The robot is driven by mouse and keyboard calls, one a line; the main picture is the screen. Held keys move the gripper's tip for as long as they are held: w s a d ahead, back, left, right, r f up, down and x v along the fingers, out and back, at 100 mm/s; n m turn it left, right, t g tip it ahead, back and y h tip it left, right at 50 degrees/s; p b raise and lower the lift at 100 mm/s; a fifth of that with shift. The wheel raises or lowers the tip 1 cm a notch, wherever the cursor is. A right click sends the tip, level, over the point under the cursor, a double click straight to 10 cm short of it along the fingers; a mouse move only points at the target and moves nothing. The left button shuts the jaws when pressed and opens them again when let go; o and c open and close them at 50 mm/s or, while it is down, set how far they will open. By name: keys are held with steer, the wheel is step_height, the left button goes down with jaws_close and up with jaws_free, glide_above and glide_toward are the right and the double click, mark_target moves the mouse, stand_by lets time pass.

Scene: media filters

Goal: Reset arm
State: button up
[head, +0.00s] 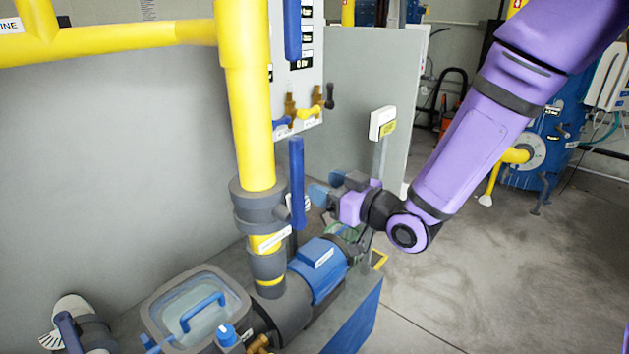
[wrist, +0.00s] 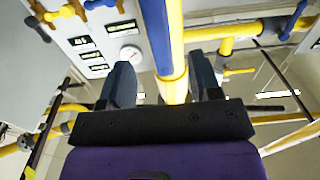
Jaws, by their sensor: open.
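My purple arm (head: 470,150) reaches in from the upper right. My gripper (head: 325,188) is at its end, near the middle of the head view, just right of an upright blue handle (head: 297,180) and above a blue motor (head: 318,268). In the wrist view my gripper (wrist: 162,85) shows two dark fingers spread apart, with nothing held. A blue bar (wrist: 156,40) and a yellow pipe (wrist: 175,45) show in line with the gap between them. I cannot tell how far beyond the fingertips they are.
A thick yellow pipe (head: 246,110) rises from the pump, left of my gripper. A clear-lidded basket housing (head: 195,308) with a blue handle is at the lower left. A small white box (head: 382,122) on a post stands behind my gripper. The floor (head: 470,270) at the right is open.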

steer(key=shift+s+d, duration=0.15)
steer(key=s+d+r+m+h, duration=0.1)
steer(key=d+r+m+h, duration=0.2)
steer(key=d+r+h, duration=0.5)
steer(key=s+d+r+m+h, duration=0.15)
steer(key=d+h, duration=0.25)
steer(key=d, duration=0.7)
steer(key=s+d+r+m+g, duration=0.1)
steer(key=s+d+m+g, duration=0.1)
steer(key=s, duration=0.5)
steer(key=s+d+r+m+g+h, duration=0.1)
steer(key=s+d+m+g, duration=0.1)
steer(key=s+d, duration=0.3)
steer(key=s+d+r+m+g+h, duration=0.1)
steer(key=s+d+r+m, duration=0.1)
steer(key=s, duration=0.7)
steer(key=shift+d+g, duration=0.4)
steer(key=shift+d, duration=0.5)
